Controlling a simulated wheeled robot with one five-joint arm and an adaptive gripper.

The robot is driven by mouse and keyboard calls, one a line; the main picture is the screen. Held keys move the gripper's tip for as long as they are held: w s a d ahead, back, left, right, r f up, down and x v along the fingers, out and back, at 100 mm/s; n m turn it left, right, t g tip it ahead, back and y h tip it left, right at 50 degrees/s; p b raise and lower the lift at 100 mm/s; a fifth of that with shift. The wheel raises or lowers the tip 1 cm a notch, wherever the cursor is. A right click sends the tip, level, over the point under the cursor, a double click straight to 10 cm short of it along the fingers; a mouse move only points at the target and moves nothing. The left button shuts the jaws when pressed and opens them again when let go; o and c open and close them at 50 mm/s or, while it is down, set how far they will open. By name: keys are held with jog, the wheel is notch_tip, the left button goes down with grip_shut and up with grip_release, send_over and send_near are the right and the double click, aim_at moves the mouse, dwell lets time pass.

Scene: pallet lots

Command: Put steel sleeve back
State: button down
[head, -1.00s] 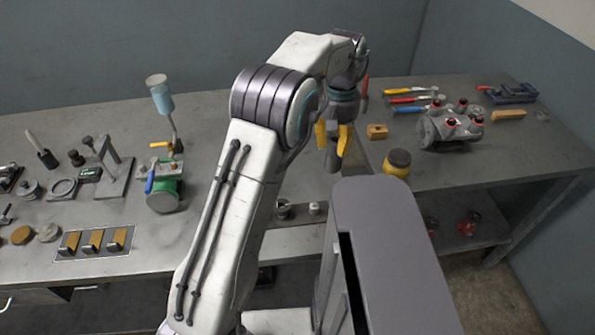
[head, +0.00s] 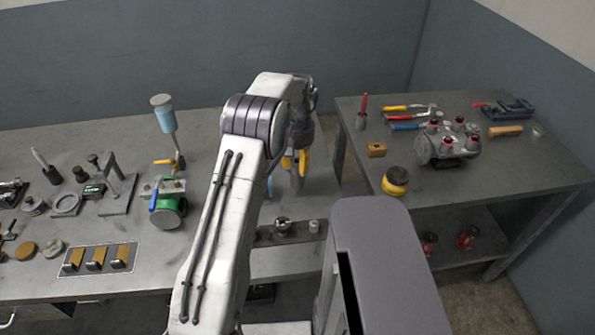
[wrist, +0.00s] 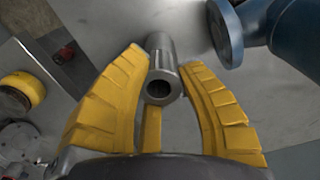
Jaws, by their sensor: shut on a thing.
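The steel sleeve (wrist: 161,62) is a grey metal tube with a thicker ringed end and an open bore, seen between the yellow fingers in the wrist view. My gripper (wrist: 160,80) is shut on it. In the head view my gripper (head: 296,160) is over the right part of the left bench, with the sleeve (head: 296,181) pointing down below the fingers. I cannot tell whether its lower end touches the bench. My arm hides part of the bench beside it.
A blue fitting (wrist: 226,34) is close to the sleeve at right in the wrist view. A rail with a metal cup (head: 282,224) and a small white piece (head: 314,226) lies at the left bench's front. A gap separates the right bench, with its yellow jar (head: 395,181).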

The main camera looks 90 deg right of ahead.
jog(key=shift+f+p, duration=0.35)
jog(key=shift+f, duration=1.45)
jog(key=shift+f, duration=0.1)
jog(key=c, duration=0.9)
grip_release()
notch_tip(320, 180, up, 12)
jog(key=shift+r+b, duration=0.15)
jog(key=shift+b, duration=0.15)
